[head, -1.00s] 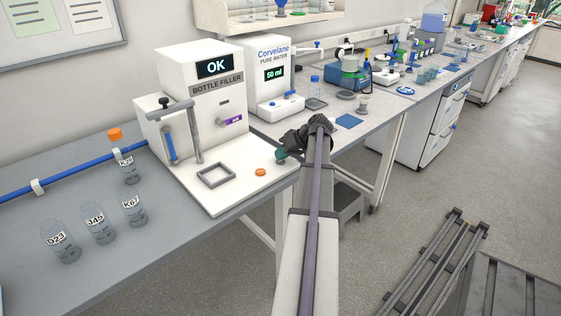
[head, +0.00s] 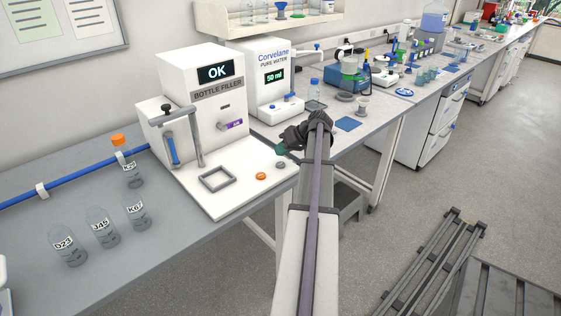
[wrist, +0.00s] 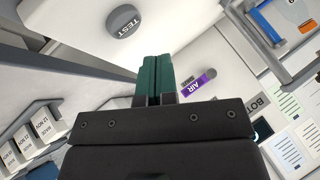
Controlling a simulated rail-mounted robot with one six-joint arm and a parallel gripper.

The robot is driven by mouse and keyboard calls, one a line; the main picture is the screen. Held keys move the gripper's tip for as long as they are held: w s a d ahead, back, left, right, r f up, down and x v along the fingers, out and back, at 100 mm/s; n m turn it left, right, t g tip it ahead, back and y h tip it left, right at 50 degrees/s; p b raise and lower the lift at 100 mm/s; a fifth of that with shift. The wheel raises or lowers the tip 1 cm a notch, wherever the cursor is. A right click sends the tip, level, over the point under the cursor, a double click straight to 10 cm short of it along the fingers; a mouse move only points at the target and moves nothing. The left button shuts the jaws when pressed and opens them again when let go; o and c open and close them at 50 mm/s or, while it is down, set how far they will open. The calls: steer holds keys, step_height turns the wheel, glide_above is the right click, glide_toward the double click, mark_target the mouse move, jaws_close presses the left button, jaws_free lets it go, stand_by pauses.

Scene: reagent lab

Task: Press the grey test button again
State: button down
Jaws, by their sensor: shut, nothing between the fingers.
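The grey test button (head: 280,165) is a small round disc on the white base plate of the bottle filler (head: 218,97). In the wrist view it is a dark grey knob (wrist: 124,21) marked TEST. My gripper (head: 281,149) has its teal fingers closed together and empty, just beyond the button in the head view. In the wrist view the fingertips (wrist: 157,60) stand apart from the button, which lies above and left of them. The filler's display (head: 216,72) reads OK.
An orange button (head: 261,176) and a grey square frame (head: 217,179) sit on the same base plate. A purple AIR tag (head: 234,125) is on the filler's front. Several labelled bottles (head: 102,226) stand on the bench at left. The Corvelane water unit (head: 273,80) stands behind.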

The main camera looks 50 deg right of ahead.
mark_target(282, 163)
step_height(282, 163, up, 4)
steer(key=p, duration=0.2)
steer(key=shift+f+p, duration=0.2)
steer(key=shift+p, duration=0.15)
steer(key=shift+f, duration=0.15)
steer(key=shift+s+f+m, duration=0.2)
steer(key=shift+m, duration=0.4)
steer(key=s+a, duration=0.1)
steer(key=s+a+f+m+g, duration=0.1)
steer(key=a+g, duration=0.1)
steer(key=shift+s+a+f+m+h, duration=0.2)
steer(key=shift+s+f+m+h, duration=0.15)
steer(key=shift+s+m+h, duration=0.05)
steer(key=w+a+g, duration=0.1)
steer(key=a, duration=0.5)
steer(key=w+a+f+g, duration=0.1)
steer(key=a+g, duration=0.1)
steer(key=a, duration=0.5)
steer(key=w+a+f+g, duration=0.1)
steer(key=a, duration=0.5)
steer(key=shift+w+a+f+h, duration=0.1)
steer(key=shift+a+f+h, duration=0.2)
steer(key=shift+h, duration=0.1)
steer(key=a+n+g+h, duration=0.2)
steer(key=a+n, duration=0.5)
steer(key=a, duration=2.3)
steer(key=shift+s+a+f, duration=0.25)
steer(key=shift+s+a, duration=0.15)
steer(key=shift+s, duration=0.05)
